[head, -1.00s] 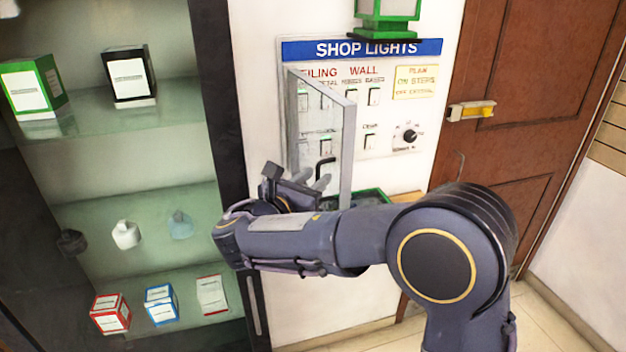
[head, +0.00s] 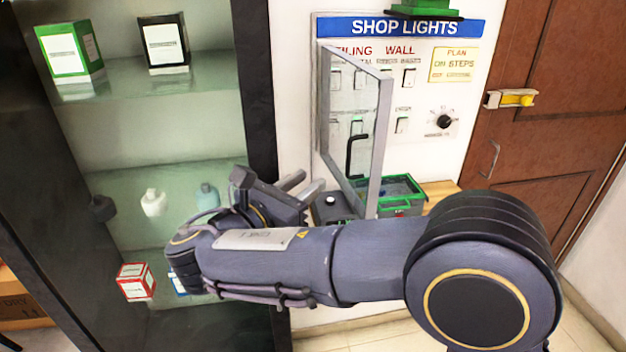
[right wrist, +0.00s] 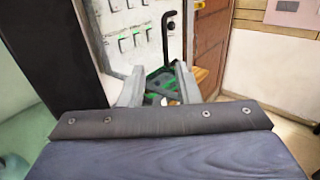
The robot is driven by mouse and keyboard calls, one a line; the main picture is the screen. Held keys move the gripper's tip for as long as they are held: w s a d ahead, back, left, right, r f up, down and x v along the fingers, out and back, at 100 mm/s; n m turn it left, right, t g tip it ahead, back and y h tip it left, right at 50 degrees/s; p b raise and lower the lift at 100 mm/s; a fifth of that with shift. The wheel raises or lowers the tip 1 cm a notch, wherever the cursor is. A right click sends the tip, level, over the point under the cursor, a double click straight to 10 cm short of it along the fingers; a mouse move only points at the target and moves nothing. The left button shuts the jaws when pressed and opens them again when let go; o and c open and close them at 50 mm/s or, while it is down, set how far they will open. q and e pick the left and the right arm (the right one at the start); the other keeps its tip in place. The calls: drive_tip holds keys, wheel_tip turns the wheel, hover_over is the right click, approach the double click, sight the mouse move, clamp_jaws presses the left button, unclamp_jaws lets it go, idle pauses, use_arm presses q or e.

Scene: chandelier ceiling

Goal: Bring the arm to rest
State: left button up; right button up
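My right arm crosses the head view from the lower right. Its gripper (head: 303,186) is in front of the wall, left of and below the black handle (head: 352,155) of the panel's cover. The fingers are apart with nothing between them, as the right wrist view (right wrist: 158,92) also shows. The clear, grey-framed cover (head: 381,130) stands swung open from the SHOP LIGHTS panel (head: 462,95). In the right wrist view the handle (right wrist: 165,38) is beyond the fingers, apart from them. My left gripper is out of view.
A glass-shelved cabinet (head: 262,100) with boxes and bottles stands close on the left. A green-rimmed bin (head: 405,206) and a dark box (head: 330,207) are behind the gripper, low by the wall. A brown door (head: 545,130) is at right.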

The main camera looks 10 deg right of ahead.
drive_tip(key=shift+d, duration=0.1)
drive_tip(key=s+d+f+m+g+y, duration=0.3)
drive_tip(key=s+d+f+m+g, duration=0.15)
drive_tip(key=d, duration=0.45)
drive_tip(key=s+d+f+m+g+y, duration=0.2)
drive_tip(key=s+d+f+m+g, duration=0.15)
drive_tip(key=d+f, duration=0.35)
drive_tip(key=s+d+f+m+g+y, duration=0.25)
drive_tip(key=s+f+m+y, duration=0.35)
drive_tip(key=s+m, duration=0.45)
drive_tip(key=s+a+m+t+y, duration=0.4)
drive_tip(key=s+m+y, duration=0.1)
drive_tip(key=m, duration=0.5)
drive_tip(key=shift+s+a+y, duration=0.3)
drive_tip(key=shift+a+y, duration=0.1)
drive_tip(key=shift+y, duration=0.1)
drive_tip(key=shift+f, duration=0.1)
